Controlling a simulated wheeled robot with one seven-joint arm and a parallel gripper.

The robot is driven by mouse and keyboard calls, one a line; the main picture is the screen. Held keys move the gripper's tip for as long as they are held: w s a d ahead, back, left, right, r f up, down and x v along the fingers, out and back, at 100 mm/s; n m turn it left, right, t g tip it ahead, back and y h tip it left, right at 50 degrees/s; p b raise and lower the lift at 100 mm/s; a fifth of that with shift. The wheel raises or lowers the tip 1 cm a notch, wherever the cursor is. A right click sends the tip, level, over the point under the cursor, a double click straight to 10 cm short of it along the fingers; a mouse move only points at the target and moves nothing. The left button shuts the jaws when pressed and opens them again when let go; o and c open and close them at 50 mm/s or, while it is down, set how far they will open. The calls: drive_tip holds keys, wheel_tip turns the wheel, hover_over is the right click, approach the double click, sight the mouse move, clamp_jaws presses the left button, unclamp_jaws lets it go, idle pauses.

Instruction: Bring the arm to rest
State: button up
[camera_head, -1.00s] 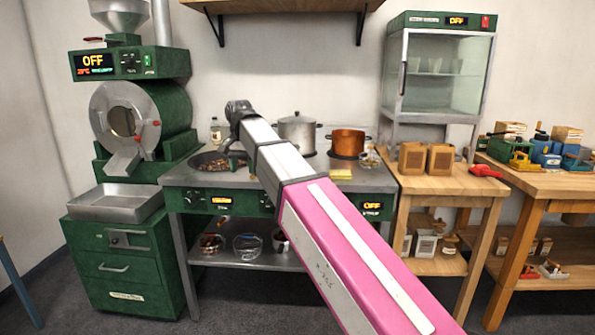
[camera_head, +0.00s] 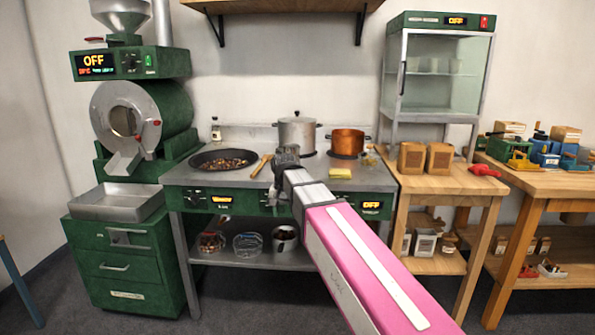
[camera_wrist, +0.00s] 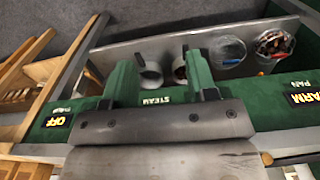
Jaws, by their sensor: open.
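My arm (camera_head: 345,250), pink and white, reaches in from the bottom right of the head view. Its dark wrist end (camera_head: 286,160) is over the front part of the stove, right of the pan. The fingers cannot be made out there. In the wrist view my gripper (camera_wrist: 161,78) shows two green fingers set well apart, with nothing between them but the background. Behind them are the green stove panel marked STEAM and the lower shelf.
The pan (camera_head: 240,166) of chestnuts sits left of my wrist, with a wooden spoon (camera_head: 261,165) beside it. A steel pot (camera_head: 297,136) and a copper pot (camera_head: 347,143) stand behind. A yellow sponge (camera_head: 340,173) lies to the right. Containers, including a glass bowl (camera_head: 247,244), stand on the shelf below.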

drive_tip(key=s+d+f, duration=0.6)
drive_tip(key=d+f, duration=0.5)
drive_tip(key=f, duration=0.1)
drive_tip(key=s+d+f+n, duration=0.1)
drive_tip(key=s+d+f, duration=0.6)
drive_tip(key=d+f, duration=0.5)
drive_tip(key=shift+d+f, duration=0.25)
drive_tip(key=shift+f, duration=0.25)
